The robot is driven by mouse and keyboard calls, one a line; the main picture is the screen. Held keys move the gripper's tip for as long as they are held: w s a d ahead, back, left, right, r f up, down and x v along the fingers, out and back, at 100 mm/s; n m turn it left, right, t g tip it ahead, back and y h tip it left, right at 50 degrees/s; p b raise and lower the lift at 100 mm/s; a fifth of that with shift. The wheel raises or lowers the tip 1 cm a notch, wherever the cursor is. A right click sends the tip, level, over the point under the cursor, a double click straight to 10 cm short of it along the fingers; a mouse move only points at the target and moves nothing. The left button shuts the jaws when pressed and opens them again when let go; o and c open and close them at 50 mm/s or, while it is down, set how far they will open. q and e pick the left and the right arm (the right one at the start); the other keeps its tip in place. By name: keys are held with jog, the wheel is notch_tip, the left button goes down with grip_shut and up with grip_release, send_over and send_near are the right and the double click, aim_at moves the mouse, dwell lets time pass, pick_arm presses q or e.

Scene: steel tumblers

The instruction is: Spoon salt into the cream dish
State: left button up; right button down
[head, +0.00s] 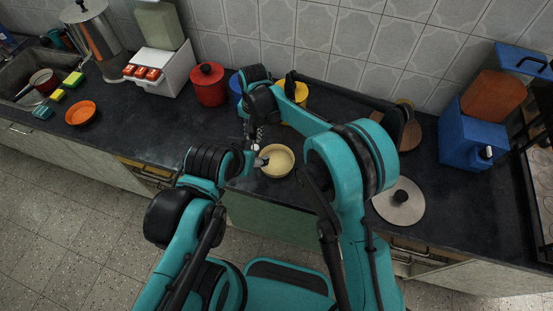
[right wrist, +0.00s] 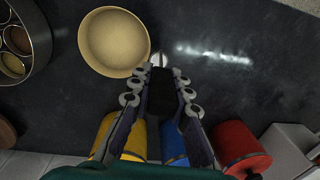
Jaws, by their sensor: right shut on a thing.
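The cream dish (head: 277,160) stands on the dark counter in the head view, and shows at the top of the right wrist view (right wrist: 115,42). Its inside looks plain cream; I cannot make out any salt in it. My right gripper (head: 258,142) points down beside the dish's left rim. In the right wrist view my gripper (right wrist: 159,80) is shut on a small metal spoon (right wrist: 157,58), mostly hidden by the fingers, its end close to the dish rim. A round steel tin (right wrist: 22,40) with cups of powder is partly in view. My left arm's end is left of the dish, its gripper unclear.
Red (head: 208,83), blue (head: 236,84) and yellow (head: 300,94) canisters stand along the wall behind. A steel lid (head: 399,203) with a black knob lies to the right. An orange bowl (head: 81,112) sits far left. The counter left of the dish is clear.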

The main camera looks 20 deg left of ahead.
jog(key=d+f+y+b, duration=0.2)
jog(key=d+y+b, duration=0.2)
jog(key=d+b, duration=0.1)
jog(key=d+f+y+b, duration=0.3)
jog(key=d+y+b, duration=0.2)
jog(key=d+b, duration=0.1)
jog(key=s+d+f+t+y+b, duration=0.1)
jog(key=d+f+y+b, duration=0.1)
jog(key=d+y+b, duration=0.2)
jog(key=shift+d+f+b, duration=0.15)
jog(key=shift+d+b, duration=0.5)
jog(key=shift+b, duration=0.3)
jog(key=shift+d+f+y+b, duration=0.15)
jog(key=shift+y+b, duration=0.5)
jog(key=shift+y, duration=0.05)
jog(key=shift+d+y, duration=0.2)
jog(key=shift+y, duration=0.3)
notch_tip(320, 180, up, 14)
jog(key=y, duration=0.7)
jog(key=shift+a+r+t+y, duration=0.15)
jog(key=shift+r+t+y, duration=0.15)
jog(key=shift+y, duration=0.1)
